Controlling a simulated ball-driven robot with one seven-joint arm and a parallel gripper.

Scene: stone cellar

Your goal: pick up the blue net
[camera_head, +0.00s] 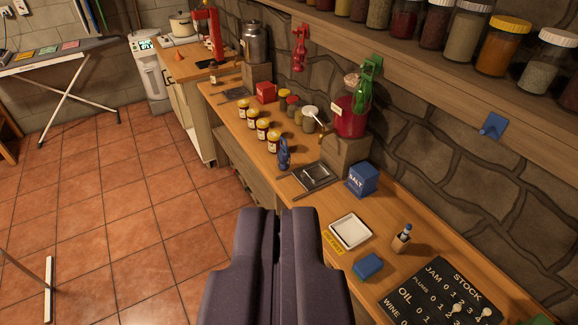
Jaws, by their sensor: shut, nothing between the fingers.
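The blue net (284,153) is a small, narrow bundle near the front edge of the wooden counter (330,205). It sits between the yellow-lidded jars and a dark framed plate. My gripper (277,212) is in the lower middle of the picture, its dark fingers shut and empty. In the picture, the net is above the fingertips and apart from them. Similar red (299,50) and green (366,85) bundles hang higher up by the wall.
Jars (262,128) line the counter left of the net. A dark framed plate (313,177), blue salt box (362,180), white dish (350,231) and blue block (368,267) lie right of it. A blue hook (492,126) is bare. The tiled floor (110,200) at left is mostly clear.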

